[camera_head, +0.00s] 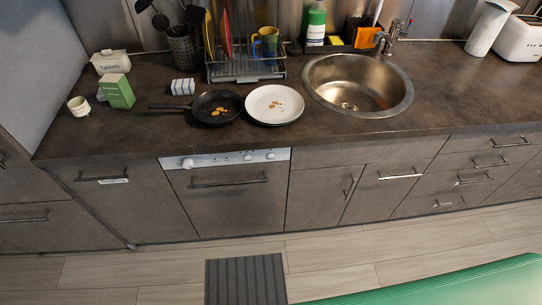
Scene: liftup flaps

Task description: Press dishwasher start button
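The dishwasher (232,209) is built in below the counter, left of centre in the head view. Its dark front door is closed and has a horizontal bar handle (228,181). A white control strip (208,160) runs along its top edge, just under the counter. A larger round white knob (188,163) sits at the strip's left end, and a few small round controls (247,156) sit toward the middle and right. They are too small to tell which is the start button. Neither of my grippers is in view.
A dark pan (205,113) and a white plate (262,115), both with food scraps, stand on the counter above the dishwasher. A sink (358,72) is to the right. A grey striped mat (246,281) lies on the floor in front. Nothing blocks the control strip.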

